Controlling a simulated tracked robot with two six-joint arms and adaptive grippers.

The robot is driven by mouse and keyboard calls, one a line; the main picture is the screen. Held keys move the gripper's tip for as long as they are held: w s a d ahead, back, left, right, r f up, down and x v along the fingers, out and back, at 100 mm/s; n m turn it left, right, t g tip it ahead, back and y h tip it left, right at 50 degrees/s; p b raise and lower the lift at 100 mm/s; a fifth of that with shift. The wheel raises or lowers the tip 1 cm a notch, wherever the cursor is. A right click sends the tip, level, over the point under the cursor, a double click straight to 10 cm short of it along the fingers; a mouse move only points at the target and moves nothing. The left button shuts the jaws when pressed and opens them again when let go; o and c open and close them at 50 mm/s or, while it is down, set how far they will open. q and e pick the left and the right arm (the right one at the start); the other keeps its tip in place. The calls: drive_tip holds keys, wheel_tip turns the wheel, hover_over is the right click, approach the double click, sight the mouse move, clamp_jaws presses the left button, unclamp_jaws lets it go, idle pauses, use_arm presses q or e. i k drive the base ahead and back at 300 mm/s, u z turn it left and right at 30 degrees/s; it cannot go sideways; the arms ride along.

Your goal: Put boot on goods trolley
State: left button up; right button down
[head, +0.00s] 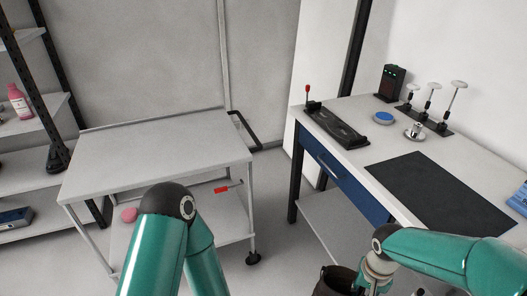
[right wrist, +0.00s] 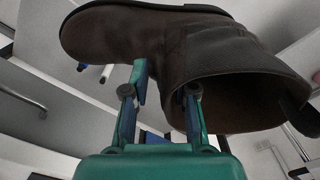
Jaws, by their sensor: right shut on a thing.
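The boot (right wrist: 175,45) is dark brown leather. In the right wrist view it lies across my right gripper (right wrist: 162,95), with its toe to the left and its open shaft to the right. My right gripper is shut on it. In the head view only part of the boot (head: 335,281) shows at the bottom edge, beside my right wrist. The goods trolley (head: 160,150) stands left of centre, its grey top shelf bare. My left arm crosses in front of it; my left gripper is out of view.
The trolley's lower shelf holds a pink round thing (head: 129,214) and a red-handled tool (head: 222,189). A workbench (head: 350,165) on the right carries a black tray (head: 338,127) and a dark mat (head: 440,190). A shelf rack (head: 38,125) stands at left. Floor separates trolley and bench.

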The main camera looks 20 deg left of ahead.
sight(169, 147)
drive_tip(key=z, duration=0.5)
drive_tip(key=i, duration=0.3)
drive_tip(key=u, duration=1.1)
drive_tip(key=i, duration=1)
drive_tip(key=u, duration=1.55)
